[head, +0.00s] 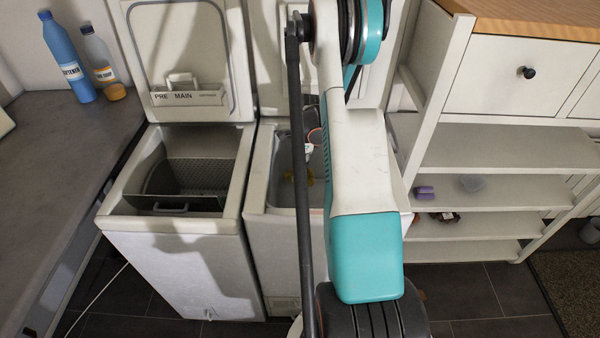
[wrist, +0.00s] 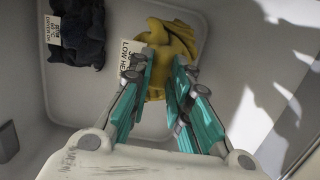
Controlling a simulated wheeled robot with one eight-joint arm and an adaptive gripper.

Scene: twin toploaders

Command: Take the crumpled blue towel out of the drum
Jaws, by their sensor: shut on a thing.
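My gripper (wrist: 160,68) points down into a pale, round-cornered tub (wrist: 65,88) in the wrist view. Its teal fingers are shut on a yellow cloth (wrist: 174,36) that lies between them and spreads beyond the tips. A dark, crumpled cloth (wrist: 82,32) lies apart at the tub's upper left; its exact colour is hard to tell.
Printed labels (wrist: 130,55) stand beside the cloths. Both machine lids are raised, the left one (head: 185,55) in full view. A counter (head: 60,150) with two bottles (head: 68,58) is on the left. White shelves (head: 480,170) stand close on the right.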

